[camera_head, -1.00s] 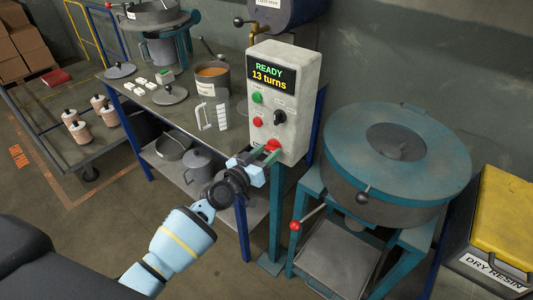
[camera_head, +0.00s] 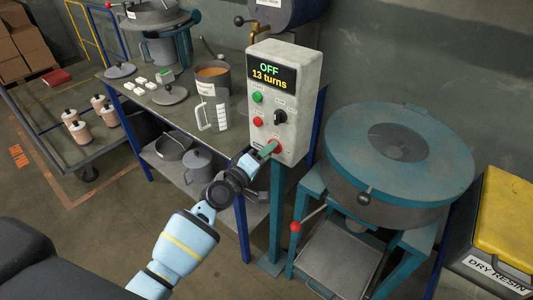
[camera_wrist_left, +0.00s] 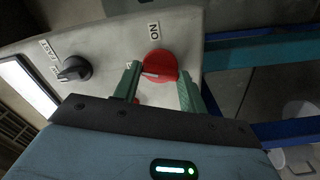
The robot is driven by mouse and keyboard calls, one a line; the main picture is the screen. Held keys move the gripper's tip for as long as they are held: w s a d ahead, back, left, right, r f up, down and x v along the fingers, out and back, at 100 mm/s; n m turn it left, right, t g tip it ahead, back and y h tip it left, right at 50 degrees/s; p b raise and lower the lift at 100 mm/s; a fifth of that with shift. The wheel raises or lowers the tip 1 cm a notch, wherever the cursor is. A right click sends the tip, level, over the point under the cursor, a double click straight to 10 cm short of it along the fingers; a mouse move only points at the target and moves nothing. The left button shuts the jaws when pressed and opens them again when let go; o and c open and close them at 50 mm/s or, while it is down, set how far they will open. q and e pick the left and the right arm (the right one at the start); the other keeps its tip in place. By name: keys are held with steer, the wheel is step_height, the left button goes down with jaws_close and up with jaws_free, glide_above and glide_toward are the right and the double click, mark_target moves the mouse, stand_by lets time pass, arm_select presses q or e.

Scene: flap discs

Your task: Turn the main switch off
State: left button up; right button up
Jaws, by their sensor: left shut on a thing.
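The control box (camera_head: 284,135) stands on a blue-green post, and its display (camera_head: 272,76) reads "OFF" and "13 turns". The main switch (camera_wrist_left: 160,64) is a round red knob low on the box, with "ON" printed beside it in the left wrist view. In the head view it (camera_head: 274,146) is partly hidden by my left gripper (camera_head: 268,150). My left gripper is shut on the red knob, with one green finger on each side of it in the left wrist view (camera_wrist_left: 158,85). My right gripper is not in view.
The box also carries a green button (camera_head: 257,97), a red button (camera_head: 258,121) and a black selector (camera_head: 280,117). A bench (camera_head: 150,101) with a pot and a measuring jug (camera_head: 213,116) is to the left. A round blue-green machine (camera_head: 345,150) stands close on the right.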

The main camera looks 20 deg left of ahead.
arm_select(q)
steer(key=n, duration=0.4)
steer(key=shift+n, duration=0.3)
stand_by(0.3)
steer(key=o, duration=1)
